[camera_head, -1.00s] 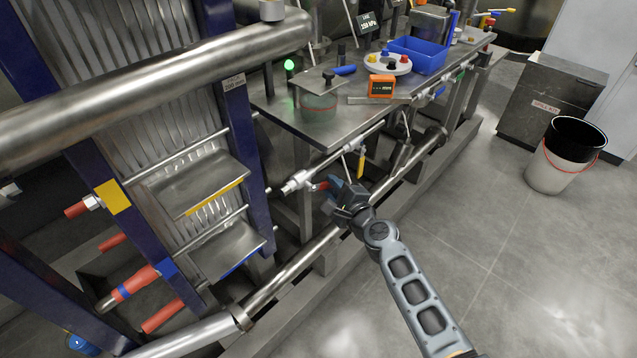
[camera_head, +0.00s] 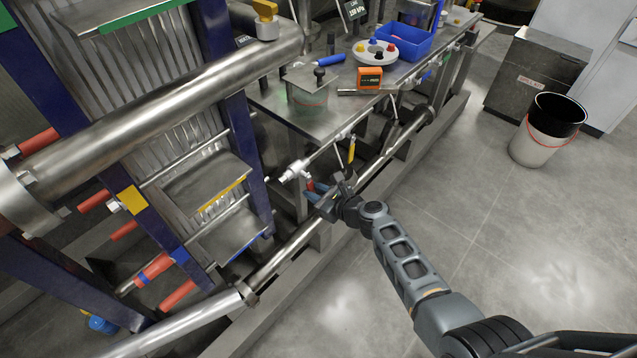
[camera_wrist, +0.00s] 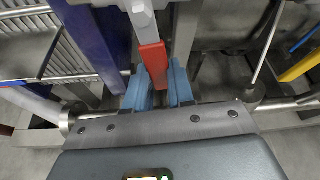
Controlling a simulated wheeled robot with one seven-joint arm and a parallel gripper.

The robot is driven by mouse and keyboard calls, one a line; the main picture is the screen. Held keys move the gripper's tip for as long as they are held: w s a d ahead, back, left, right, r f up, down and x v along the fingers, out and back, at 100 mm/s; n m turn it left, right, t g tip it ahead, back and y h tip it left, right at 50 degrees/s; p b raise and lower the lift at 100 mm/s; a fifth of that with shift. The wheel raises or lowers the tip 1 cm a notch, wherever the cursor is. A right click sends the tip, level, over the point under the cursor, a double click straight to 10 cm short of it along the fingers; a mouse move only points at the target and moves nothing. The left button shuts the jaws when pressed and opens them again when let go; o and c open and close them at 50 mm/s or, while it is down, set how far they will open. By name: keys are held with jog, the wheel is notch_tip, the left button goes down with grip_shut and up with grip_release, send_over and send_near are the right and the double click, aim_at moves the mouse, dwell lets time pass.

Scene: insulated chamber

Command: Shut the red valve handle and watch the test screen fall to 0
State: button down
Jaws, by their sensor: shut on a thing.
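The red valve handle (camera_head: 311,185) sits on a silver valve (camera_head: 294,171) at the end of a thin pipe under the bench edge. In the wrist view the red handle (camera_wrist: 153,62) reaches down between the blue fingers of my gripper (camera_wrist: 159,88). My gripper (camera_head: 317,192) is shut on the handle in the head view, with its tip partly hidden by the fingers. An orange instrument (camera_head: 369,78) with a small dark display stands on the bench. Its reading is too small to tell.
A plate stack with a blue frame (camera_head: 250,155) and a thick steel pipe (camera_head: 160,95) stand at the left. A low rail (camera_head: 275,262) runs below my gripper. A yellow handle (camera_head: 351,148) hangs nearby. A bucket (camera_head: 541,145) stands right; the floor between is clear.

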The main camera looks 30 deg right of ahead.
jog(key=shift+s+a+m+y+p, duration=0.15)
jog(key=shift+a+m+y+p, duration=0.35)
jog(key=shift+a+m, duration=0.1)
dwell(0.3)
jog(key=c, duration=1)
grip_release()
jog(key=shift+o, duration=0.2)
jog(key=p+v, duration=0.2)
jog(key=v, duration=0.5)
jog(key=shift+s+d+r, duration=0.15)
jog(key=shift+s, duration=0.2)
